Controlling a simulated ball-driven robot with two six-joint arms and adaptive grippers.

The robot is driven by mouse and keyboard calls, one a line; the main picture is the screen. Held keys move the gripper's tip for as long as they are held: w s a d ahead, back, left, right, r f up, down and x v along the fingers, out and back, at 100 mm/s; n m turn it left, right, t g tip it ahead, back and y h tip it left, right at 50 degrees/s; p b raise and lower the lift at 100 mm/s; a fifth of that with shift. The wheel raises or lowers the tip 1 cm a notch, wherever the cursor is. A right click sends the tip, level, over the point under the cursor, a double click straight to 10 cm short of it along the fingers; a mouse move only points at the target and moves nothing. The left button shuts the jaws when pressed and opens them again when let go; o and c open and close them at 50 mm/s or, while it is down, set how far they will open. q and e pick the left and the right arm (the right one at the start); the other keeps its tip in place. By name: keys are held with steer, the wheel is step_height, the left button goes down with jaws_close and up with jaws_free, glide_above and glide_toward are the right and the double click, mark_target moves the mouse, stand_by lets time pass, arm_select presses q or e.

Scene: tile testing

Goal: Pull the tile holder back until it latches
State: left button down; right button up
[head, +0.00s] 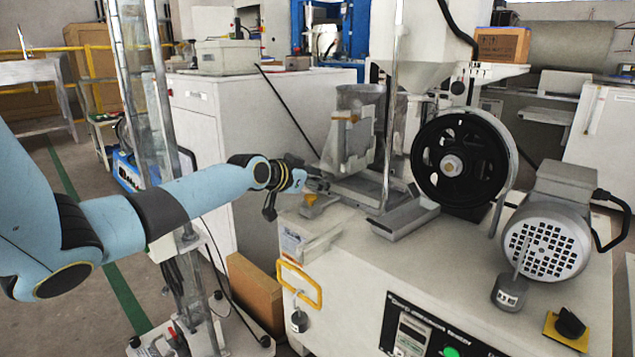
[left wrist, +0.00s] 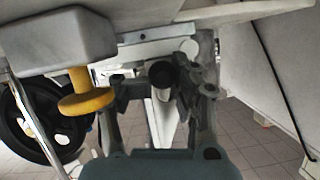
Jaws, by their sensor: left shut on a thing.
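The tile holder (head: 348,145) is a grey metal frame standing upright on the left part of the testing machine's white top. My left gripper (head: 318,184) reaches in from the left, low beside the holder's near left side. In the left wrist view my left gripper (left wrist: 165,85) has its fingers on both sides of a dark round handle (left wrist: 161,74), which seems to belong to the holder. The fingers hide part of it. Whether the holder is latched cannot be seen. My right gripper is in neither view.
A black wheel (head: 452,160) and a grey motor (head: 545,240) stand on the machine to the right. A yellow knob (left wrist: 86,95) is close to the fingers. A yellow handle (head: 300,284) is on the machine's front. A white cabinet (head: 250,130) stands behind.

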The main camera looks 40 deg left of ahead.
arm_select(q)
steer(key=shift+a+f, duration=0.1)
steer(key=shift+f, duration=0.05)
steer(key=c, duration=1.2)
jaws_free()
steer(key=shift+s+a, duration=0.1)
steer(key=shift+o, duration=0.2)
steer(key=v, duration=0.9)
steer(key=shift+s, duration=0.35)
steer(key=shift+s+r, duration=0.35)
steer(key=shift+s, duration=0.2)
steer(key=shift+s+r, duration=0.25)
steer(key=shift+s, duration=0.2)
